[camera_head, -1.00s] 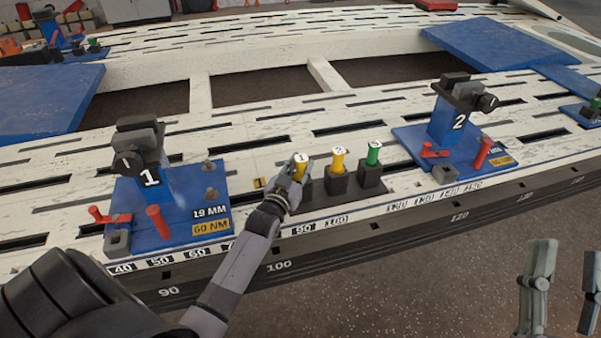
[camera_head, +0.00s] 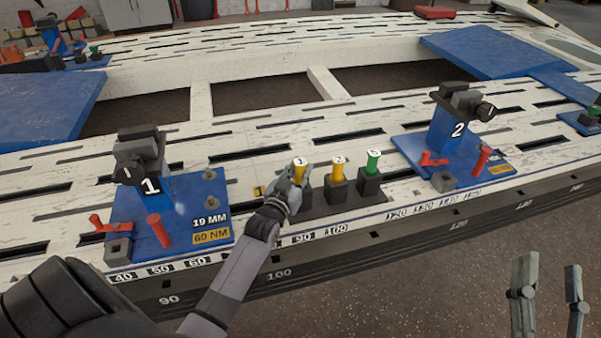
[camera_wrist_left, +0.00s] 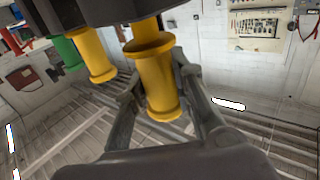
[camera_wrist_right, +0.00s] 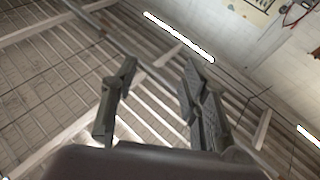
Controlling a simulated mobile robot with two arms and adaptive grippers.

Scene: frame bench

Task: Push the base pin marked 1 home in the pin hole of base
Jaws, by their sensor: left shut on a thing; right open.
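The yellow base pin marked 1 (camera_head: 300,174) stands upright at the left end of a dark pin rack (camera_head: 325,206). My left gripper (camera_head: 290,190) is shut on it from the front left. In the left wrist view this yellow pin (camera_wrist_left: 160,85) sits between the two fingers, its narrow end running towards a dark block. The blue base marked 1 (camera_head: 190,212) lies to the left; a grey block with a dark hole (camera_head: 118,250) is at its front left corner. My right gripper (camera_head: 548,295) is open and empty, off the bench at lower right; its fingers also show in the right wrist view (camera_wrist_right: 150,95).
A yellow pin marked 2 (camera_head: 338,168) and a green pin marked 3 (camera_head: 373,162) stand close right of the held pin. A second blue base marked 2 (camera_head: 410,142) is further right. Red handles (camera_head: 158,230) stick up from the bases.

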